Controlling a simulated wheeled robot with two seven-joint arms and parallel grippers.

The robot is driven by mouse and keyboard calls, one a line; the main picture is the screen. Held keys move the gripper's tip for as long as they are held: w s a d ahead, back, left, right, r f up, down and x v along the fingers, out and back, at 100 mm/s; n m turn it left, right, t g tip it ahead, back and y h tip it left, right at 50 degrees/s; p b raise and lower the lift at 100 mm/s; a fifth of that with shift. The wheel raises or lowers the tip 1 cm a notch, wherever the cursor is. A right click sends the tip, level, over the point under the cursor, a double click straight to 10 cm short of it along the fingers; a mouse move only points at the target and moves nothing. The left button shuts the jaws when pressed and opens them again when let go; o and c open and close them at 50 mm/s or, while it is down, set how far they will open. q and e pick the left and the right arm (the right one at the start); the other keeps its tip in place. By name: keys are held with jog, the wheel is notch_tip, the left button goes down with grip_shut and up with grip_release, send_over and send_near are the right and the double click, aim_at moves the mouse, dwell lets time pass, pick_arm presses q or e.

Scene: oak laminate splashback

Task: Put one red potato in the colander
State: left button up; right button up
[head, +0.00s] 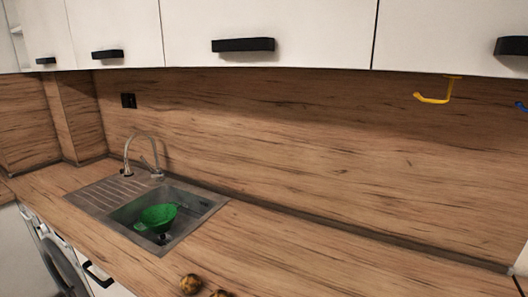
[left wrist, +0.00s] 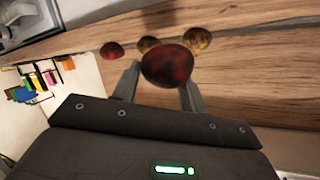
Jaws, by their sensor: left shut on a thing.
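The green colander (head: 157,217) sits in the sink basin, seen in the head view. In the left wrist view my left gripper (left wrist: 163,78) is shut on a dark red potato (left wrist: 168,63), which sits between its two fingers. Another red potato (left wrist: 111,50) lies on the wooden counter beyond it, to the left. My left gripper is not in the head view, and my right gripper is in neither view.
White cupboards (head: 270,25) hang above.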

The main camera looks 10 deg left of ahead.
pick_arm(q)
jog(key=w+d+r+m+g+h, duration=0.1)
jog(key=w+d+r, duration=0.1)
jog(key=d+r, duration=0.2)
jog(key=w+d+r+m+g+h+b, duration=0.1)
jog(key=d+r, duration=0.4)
jog(key=d, duration=0.5)
jog(key=shift+w+d+m+g+h, duration=0.2)
jog(key=shift+w+m+g+h, duration=0.55)
jog(key=shift+w, duration=0.25)
